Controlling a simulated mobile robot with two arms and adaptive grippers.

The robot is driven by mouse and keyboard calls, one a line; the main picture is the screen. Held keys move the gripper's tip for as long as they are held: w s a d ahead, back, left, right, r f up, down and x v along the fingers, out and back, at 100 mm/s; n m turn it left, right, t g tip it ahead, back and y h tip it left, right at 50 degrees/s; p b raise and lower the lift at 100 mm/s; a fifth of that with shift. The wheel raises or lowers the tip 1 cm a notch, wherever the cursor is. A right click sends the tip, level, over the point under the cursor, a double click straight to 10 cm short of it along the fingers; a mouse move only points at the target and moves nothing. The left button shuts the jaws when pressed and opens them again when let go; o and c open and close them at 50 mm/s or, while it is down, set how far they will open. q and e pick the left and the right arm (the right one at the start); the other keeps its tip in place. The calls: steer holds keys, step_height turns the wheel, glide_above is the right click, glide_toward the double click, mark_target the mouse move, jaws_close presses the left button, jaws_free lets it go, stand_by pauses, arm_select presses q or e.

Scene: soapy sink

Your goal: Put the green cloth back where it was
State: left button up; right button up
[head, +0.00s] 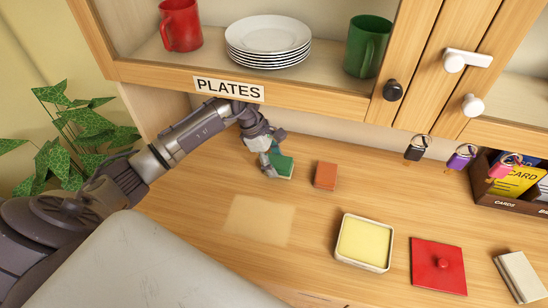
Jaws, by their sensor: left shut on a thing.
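The green cloth (283,167), a small folded-looking block, is at the back of the wooden counter under the cupboard. My left gripper (271,158) reaches in from the left and is shut on the cloth's left side. The fingers hide part of it. I cannot tell whether the cloth touches the counter or is held just above it. My right gripper is not in view.
An orange-brown block (325,176) lies just right of the cloth. A pale square patch (259,220) marks the bare counter in front. A yellow-filled tin (344,262), red lid (438,266) and pale block (520,277) lie to the right. The cupboard (330,98) overhangs the back.

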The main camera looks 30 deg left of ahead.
arm_select(q)
steer(key=shift+f+b, duration=0.25)
steer(key=shift+b, duration=0.05)
steer(key=o, duration=1)
steer(key=shift+r, duration=0.1)
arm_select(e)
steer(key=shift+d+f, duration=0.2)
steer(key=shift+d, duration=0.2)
arm_select(q)
steer(key=shift+r+p, duration=0.3)
steer(key=shift+p, duration=0.1)
steer(key=shift+b+v, duration=0.55)
steer(key=shift+v, duration=0.6)
steer(key=s+a+b, duration=0.1)
steer(key=a, duration=0.2)
steer(key=a+b, duration=0.1)
steer(key=a, duration=0.3)
steer(key=s+a+b, duration=0.1)
steer(key=a, duration=0.2)
steer(key=shift+s+a+b, duration=0.25)
steer(key=shift+s+b, duration=0.1)
steer(key=shift+b, duration=0.05)
steer(key=shift+s+a+r, duration=0.15)
steer(key=shift+a, duration=0.55)
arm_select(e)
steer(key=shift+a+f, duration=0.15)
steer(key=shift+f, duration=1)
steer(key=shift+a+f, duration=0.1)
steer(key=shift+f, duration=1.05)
